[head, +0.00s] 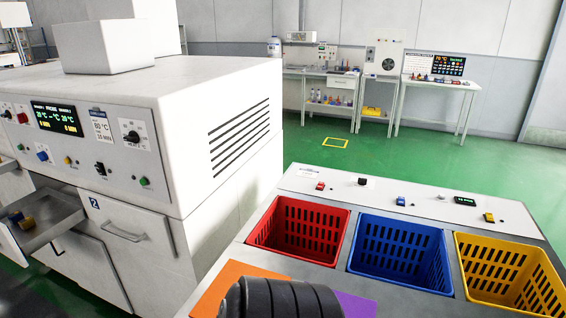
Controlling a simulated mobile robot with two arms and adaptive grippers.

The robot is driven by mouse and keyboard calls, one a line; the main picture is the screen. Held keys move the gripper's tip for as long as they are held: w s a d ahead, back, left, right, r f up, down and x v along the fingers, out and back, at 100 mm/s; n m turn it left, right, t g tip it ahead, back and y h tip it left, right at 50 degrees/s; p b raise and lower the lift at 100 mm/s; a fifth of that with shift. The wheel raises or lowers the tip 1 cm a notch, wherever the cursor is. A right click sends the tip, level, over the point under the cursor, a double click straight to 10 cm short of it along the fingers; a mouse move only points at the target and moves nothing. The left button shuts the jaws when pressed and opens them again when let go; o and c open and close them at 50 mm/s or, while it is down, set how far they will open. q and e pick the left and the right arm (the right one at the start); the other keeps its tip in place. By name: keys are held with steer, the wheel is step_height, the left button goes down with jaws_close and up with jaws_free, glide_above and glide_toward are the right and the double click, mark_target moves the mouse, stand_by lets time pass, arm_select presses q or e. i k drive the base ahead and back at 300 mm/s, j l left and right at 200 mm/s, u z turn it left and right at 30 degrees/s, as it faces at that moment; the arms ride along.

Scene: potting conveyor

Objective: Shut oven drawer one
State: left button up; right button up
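The white oven (190,105) stands at the left with a control panel on its front. A drawer (58,211) at the far left is pulled out, and small blue and brown-yellow items (22,220) lie in it. Its number is not visible, so I cannot tell for sure that it is drawer one. The front marked 2 (140,240), with a bar handle, sits flush with the oven. Neither gripper is in view. A black ribbed part at the bottom middle looks like part of my own arm.
A grey station with red (298,232), blue (402,252) and yellow (510,275) baskets stands to the right of the oven. A narrow gap lies between them. Work tables (437,85) stand by the back wall. The green floor (300,152) in between is mostly clear.

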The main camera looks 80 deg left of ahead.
mark_target(54, 212)
steer(key=u, duration=4.6)
steer(key=i, duration=0.05)
